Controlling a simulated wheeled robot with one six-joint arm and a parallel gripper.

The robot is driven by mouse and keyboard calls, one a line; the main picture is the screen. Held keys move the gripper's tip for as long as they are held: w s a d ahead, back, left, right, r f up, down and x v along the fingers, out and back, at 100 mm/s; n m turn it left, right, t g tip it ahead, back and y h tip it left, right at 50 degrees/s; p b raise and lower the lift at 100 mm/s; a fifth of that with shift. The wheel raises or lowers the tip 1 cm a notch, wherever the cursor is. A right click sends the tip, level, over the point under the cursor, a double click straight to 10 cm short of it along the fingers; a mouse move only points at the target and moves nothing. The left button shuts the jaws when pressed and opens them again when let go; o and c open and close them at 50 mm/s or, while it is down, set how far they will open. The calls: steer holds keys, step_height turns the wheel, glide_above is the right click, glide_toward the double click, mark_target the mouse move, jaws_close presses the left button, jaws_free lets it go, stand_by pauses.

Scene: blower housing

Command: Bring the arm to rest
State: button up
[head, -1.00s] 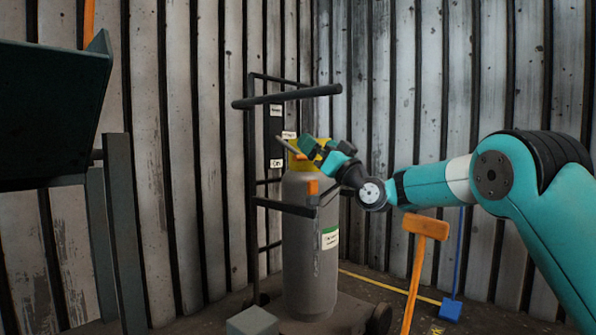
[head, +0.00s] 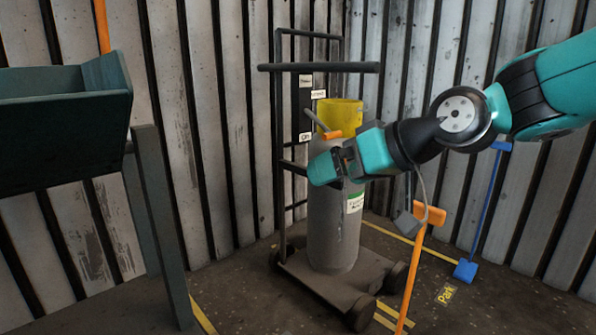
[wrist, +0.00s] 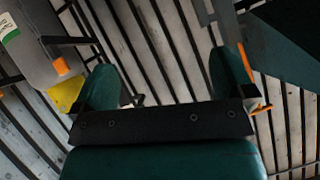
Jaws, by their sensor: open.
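My teal arm reaches in from the right in the head view. My gripper (head: 328,162) is in front of the grey cylinder (head: 333,225), below its yellow collar (head: 340,114). In the wrist view my gripper (wrist: 165,88) shows two teal fingers set wide apart with nothing between them. The cylinder also shows at the upper left of the wrist view (wrist: 35,45), off to the side of the fingers. In the head view the gripper hides part of the cylinder's upper body, and I cannot tell whether it touches it.
The cylinder stands on a dark trolley (head: 305,283) with a tall handle frame (head: 320,67). An orange-handled tool (head: 412,270) and a blue one (head: 483,215) stand at the right. A dark green bin (head: 60,130) is at the left. Corrugated walls close the back.

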steer(key=s+d+g+h+p, duration=0.3)
steer(key=s+d+p, duration=0.1)
steer(key=s, duration=0.8)
steer(key=s+d+g+h+p, duration=0.2)
steer(key=s+d+g+p, duration=0.2)
steer(key=s, duration=0.8)
step_height(320, 180, up, 35)
steer(key=p, duration=3.5)
steer(key=shift+w, duration=0.3)
